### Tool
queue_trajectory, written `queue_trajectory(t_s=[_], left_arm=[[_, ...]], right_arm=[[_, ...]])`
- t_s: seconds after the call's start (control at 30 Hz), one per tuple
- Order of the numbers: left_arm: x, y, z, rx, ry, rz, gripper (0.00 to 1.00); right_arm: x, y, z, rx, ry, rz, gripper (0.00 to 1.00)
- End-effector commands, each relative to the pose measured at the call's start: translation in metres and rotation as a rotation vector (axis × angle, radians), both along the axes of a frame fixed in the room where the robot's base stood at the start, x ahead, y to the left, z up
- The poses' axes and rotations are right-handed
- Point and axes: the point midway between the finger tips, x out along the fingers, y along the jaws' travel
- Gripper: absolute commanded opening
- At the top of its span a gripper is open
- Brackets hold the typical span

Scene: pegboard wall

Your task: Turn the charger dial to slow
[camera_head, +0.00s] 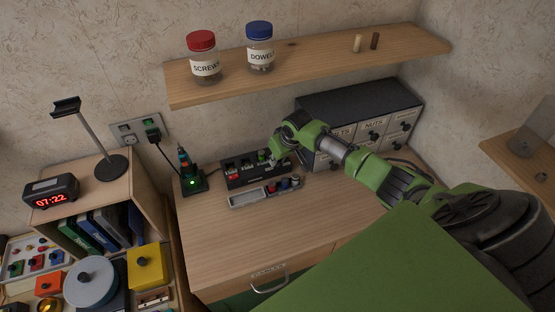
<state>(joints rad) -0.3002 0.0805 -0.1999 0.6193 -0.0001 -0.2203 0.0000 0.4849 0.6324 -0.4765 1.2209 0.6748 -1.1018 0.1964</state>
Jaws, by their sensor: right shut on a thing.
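My left gripper is not in view.
A grey tray (246,199) with small cells lies in front of the charger. A drawer cabinet (375,133) stands behind my right arm, under a wooden shelf (310,60) with two jars. The desk front is clear.

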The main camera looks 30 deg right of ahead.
Motion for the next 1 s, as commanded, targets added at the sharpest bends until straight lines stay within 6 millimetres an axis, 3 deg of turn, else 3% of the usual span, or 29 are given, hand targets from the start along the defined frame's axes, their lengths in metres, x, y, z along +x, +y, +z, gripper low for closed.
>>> queue_trajectory(t_s=[0.5, 1.0], left_arm=[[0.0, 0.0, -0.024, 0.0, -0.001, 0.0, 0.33], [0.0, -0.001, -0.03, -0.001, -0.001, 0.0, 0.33]], right_arm=[[0.0, -0.002, -0.003, -0.001, 0.002, 0.383, 0.0], [-0.001, -0.002, -0.001, -0.002, 0.004, 0.484, 0.0]])
